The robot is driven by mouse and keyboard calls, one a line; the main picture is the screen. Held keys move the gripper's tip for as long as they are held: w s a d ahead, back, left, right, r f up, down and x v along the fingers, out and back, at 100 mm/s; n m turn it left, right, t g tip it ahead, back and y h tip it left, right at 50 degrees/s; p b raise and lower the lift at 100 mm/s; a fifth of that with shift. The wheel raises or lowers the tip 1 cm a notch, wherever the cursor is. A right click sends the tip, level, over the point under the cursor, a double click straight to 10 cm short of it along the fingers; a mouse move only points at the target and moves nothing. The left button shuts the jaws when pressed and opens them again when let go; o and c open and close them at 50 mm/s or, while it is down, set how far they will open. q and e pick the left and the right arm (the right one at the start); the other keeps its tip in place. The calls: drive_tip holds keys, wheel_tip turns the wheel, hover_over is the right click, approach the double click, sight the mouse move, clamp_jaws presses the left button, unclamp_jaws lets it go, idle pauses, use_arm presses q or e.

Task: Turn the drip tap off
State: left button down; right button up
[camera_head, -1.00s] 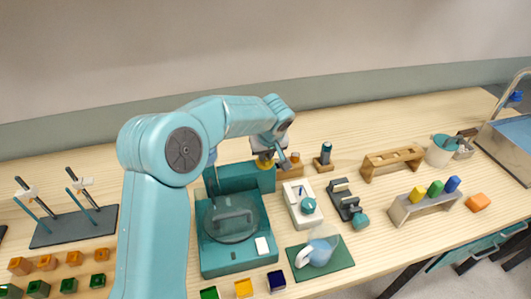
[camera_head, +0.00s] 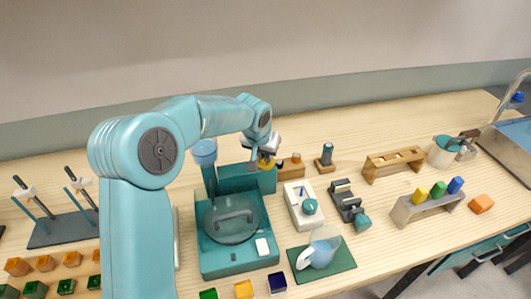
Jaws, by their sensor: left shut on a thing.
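The teal machine (camera_head: 235,266) stands on the bench left of the middle, with a raised back block and a round clear-lidded well on top. A yellow tap knob (camera_head: 266,164) shows at the right end of its back block. My left gripper (camera_head: 263,152) is at this knob, from above and behind, and is shut on it. The fingers and wrist hide part of the knob, so I cannot tell how far it is turned. A blue-topped cup on a post (camera_head: 204,152) rises at the machine's back left. My right gripper is out of view.
A white device with a teal knob (camera_head: 303,205) and a dark device (camera_head: 348,200) stand to the right. A light blue jug (camera_head: 321,253) is on a green mat (camera_head: 340,263). Wooden racks stand farther right; a rod stand (camera_head: 62,229) is at left.

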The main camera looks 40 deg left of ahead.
use_arm(q)
drive_tip(key=m+h, duration=0.1)
drive_tip(key=m, duration=0.1)
drive_tip(key=m+h+p, duration=0.1)
drive_tip(key=m, duration=0.1)
drive_tip(key=shift+a+r+m, duration=0.15)
drive_tip(key=shift+a+m, duration=0.05)
drive_tip(key=shift+m, duration=0.1)
drive_tip(key=m, duration=0.2)
drive_tip(key=m+h, duration=0.1)
drive_tip(key=m, duration=0.1)
drive_tip(key=shift+w+a+m+h, duration=0.1)
drive_tip(key=shift+m+h, duration=0.2)
drive_tip(key=shift+g, duration=0.3)
drive_tip(key=c, duration=1.1)
unclamp_jaws()
drive_tip(key=b+v, duration=0.1)
drive_tip(key=v, duration=1.5)
